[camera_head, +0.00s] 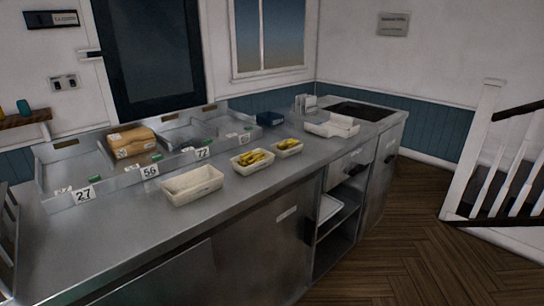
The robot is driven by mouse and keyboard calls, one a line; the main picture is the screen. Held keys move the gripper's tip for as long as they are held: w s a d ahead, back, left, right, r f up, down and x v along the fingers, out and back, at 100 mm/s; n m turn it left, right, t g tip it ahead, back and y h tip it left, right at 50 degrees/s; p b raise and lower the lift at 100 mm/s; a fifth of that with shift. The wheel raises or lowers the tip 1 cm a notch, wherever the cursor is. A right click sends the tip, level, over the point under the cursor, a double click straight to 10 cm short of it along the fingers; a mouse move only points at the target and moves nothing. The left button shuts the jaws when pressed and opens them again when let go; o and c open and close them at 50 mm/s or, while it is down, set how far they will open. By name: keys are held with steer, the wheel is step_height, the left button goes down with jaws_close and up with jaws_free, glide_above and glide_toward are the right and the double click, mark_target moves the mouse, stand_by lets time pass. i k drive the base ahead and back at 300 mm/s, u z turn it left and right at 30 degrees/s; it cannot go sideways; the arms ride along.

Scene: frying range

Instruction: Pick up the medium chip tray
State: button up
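Three pale trays stand in a row on the steel counter (130,235). The large one (192,186) is nearest and looks empty. The medium chip tray (252,167) is in the middle, with yellow chips in it. The small one (287,152) is just beyond it to the right and also holds yellow chips. The medium tray stands upright near the counter's front edge, apart from the large tray and close to the small one. My gripper is not in view.
Behind the trays are steel bins with number cards, one holding a tan box (132,141). Further right are a white container (332,126), a dark blue item (270,119) and a dark hob plate (353,110). A slatted metal piece (8,235) stands at the left edge. Wooden floor (400,230) is clear.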

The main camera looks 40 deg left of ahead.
mark_target(246, 164)
steer(key=u, duration=0.35)
steer(key=i, duration=1)
steer(key=u, duration=1.15)
steer(key=i, duration=0.7)
steer(key=u, duration=0.5)
